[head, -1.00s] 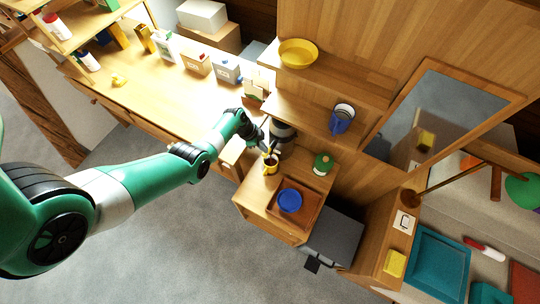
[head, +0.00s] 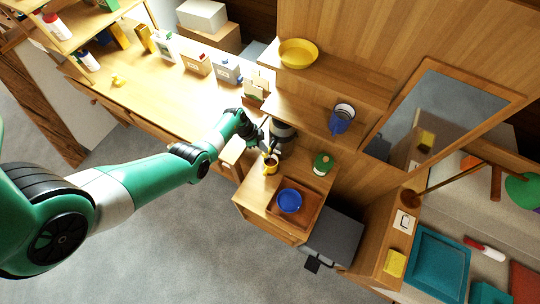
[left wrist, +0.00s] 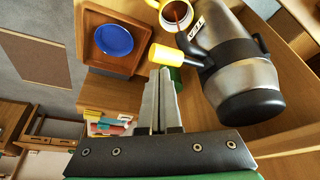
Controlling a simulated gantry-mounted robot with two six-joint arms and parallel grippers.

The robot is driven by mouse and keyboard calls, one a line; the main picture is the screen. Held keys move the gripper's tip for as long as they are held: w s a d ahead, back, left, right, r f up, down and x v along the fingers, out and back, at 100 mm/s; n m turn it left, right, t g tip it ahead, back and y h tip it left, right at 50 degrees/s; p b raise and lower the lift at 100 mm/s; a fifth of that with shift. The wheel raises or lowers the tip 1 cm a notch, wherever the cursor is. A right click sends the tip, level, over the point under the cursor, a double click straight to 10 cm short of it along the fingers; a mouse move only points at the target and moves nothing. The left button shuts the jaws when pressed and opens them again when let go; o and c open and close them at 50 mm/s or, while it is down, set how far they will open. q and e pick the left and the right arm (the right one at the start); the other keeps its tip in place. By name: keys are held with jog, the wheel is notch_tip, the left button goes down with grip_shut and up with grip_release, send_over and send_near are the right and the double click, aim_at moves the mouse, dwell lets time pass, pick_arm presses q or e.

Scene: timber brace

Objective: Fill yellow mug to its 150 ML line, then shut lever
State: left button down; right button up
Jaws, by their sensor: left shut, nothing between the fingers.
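The yellow mug (head: 271,168) stands on the small wooden cabinet, under the silver and black dispenser (head: 283,130). The lever (left wrist: 166,55) has a yellow grip and sticks out from the dispenser (left wrist: 232,75). My left gripper (head: 262,146) is shut and empty beside the dispenser; its fingers (left wrist: 160,88) point toward the lever. My right gripper is not in view.
A brown tray (head: 302,216) with a blue dish (head: 289,201) lies in front of the mug. A green container (head: 322,164) stands to the right. A shelf with a blue mug (head: 341,121) overhangs behind. The counter at left has open room.

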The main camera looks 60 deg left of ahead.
pick_arm(q)
jog(key=shift+f, duration=0.1)
jog(key=shift+f+b, duration=1.25)
notch_tip(320, 180, up, 8)
jog(key=p, duration=0.8)
jog(key=shift+f, duration=0.35)
